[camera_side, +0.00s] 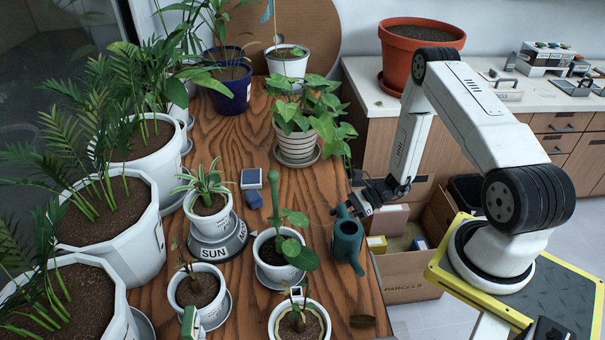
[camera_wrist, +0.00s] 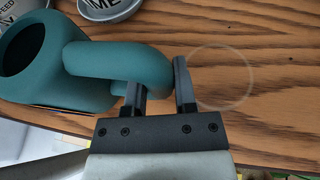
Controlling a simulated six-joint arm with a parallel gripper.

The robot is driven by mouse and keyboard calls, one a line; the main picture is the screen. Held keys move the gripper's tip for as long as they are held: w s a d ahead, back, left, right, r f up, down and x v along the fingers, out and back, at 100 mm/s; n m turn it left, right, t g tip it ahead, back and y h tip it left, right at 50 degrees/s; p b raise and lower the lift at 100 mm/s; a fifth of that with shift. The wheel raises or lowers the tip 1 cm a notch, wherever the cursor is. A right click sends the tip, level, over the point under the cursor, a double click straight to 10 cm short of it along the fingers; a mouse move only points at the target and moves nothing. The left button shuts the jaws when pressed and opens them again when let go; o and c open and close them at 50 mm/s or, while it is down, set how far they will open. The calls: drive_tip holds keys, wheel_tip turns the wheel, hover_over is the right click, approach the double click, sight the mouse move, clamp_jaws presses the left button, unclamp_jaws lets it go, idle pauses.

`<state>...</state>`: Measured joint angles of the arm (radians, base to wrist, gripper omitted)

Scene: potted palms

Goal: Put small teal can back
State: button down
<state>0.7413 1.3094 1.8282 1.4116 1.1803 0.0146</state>
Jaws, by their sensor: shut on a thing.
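The small teal can (camera_side: 347,246) is a watering can at the right edge of the wooden table (camera_side: 318,185). In the wrist view its round body (camera_wrist: 40,65) is at the left, with its dark opening showing. My gripper (camera_side: 360,204) is shut on the can's thick handle, beside its rim. In the wrist view the two dark fingers (camera_wrist: 158,88) sit on either side of the handle's curved end. I cannot tell whether the can's base touches the table. A faint pale ring (camera_wrist: 222,78) marks the bare wood right of the fingers.
A potted plant (camera_side: 280,258) and a pot on a stand marked SUN (camera_side: 215,248) are left of the can. A striped white pot (camera_side: 296,145) stands behind. An open parcels box (camera_side: 410,280) is below the table's right edge. Bare wood lies around the pale ring.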

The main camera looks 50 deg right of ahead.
drive_tip(key=shift+f, duration=0.7)
drive_tip(key=shift+c, duration=2)
unclamp_jaws()
drive_tip(key=shift+f, duration=0.15)
drive_tip(key=shift+r, duration=0.2)
drive_tip(key=v, duration=1.2)
